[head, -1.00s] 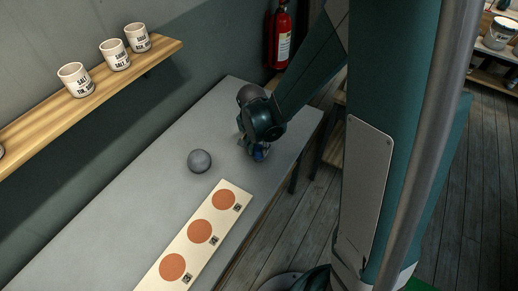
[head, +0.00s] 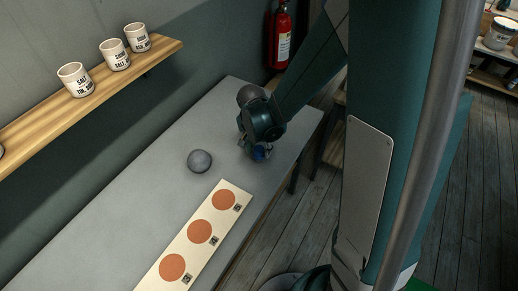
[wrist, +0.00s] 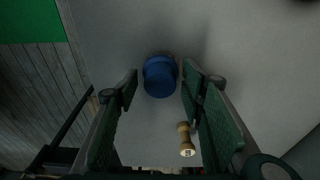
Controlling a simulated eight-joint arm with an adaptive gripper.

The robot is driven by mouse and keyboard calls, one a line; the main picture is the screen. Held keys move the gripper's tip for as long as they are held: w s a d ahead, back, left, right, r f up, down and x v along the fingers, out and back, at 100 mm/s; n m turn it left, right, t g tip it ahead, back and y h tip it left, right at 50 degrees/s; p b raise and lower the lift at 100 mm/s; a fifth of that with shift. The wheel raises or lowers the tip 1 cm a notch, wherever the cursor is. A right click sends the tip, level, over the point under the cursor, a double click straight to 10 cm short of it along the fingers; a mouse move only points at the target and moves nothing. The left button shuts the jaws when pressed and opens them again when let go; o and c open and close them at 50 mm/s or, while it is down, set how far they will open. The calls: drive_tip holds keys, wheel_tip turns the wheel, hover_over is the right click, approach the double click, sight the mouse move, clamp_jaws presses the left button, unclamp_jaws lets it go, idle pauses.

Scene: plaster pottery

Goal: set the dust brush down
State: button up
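My gripper (wrist: 160,78) is low over the far right end of the grey table in the head view. In the wrist view its two green fingers stand apart, with a round blue thing (wrist: 160,82) between or just beyond their tips. A narrow gap shows on its left side; contact on the right is unclear. The blue thing also shows under my gripper in the head view (head: 261,154). A small pale wooden piece (wrist: 185,140), waisted in the middle, shows beside the right finger. I cannot tell which of these, if either, is the dust brush.
A wooden shelf (head: 100,92) with white cups hangs on the wall. A fire extinguisher (head: 283,35) is behind the table.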

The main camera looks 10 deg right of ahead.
sight(257, 152)
wheel_tip(257, 152, up, 12)
drive_tip(key=s+a+p, duration=0.1)
drive_tip(key=shift+a+p, duration=0.15)
drive_tip(key=shift+p, duration=0.2)
idle(0.5)
drive_tip(key=shift+s, duration=0.15)
idle(0.5)
drive_tip(key=s+d+r+n+t, duration=0.3)
drive_tip(key=s+r+n, duration=0.1)
drive_tip(key=s+r, duration=0.4)
drive_tip(key=s+d+r+n+t+y, duration=0.1)
drive_tip(key=s+d+r+n+t, duration=0.2)
drive_tip(key=s+r, duration=0.5)
drive_tip(key=shift+s+d+r+n, duration=0.35)
drive_tip(key=shift+d+r+n, duration=0.3)
drive_tip(key=shift+n, duration=0.35)
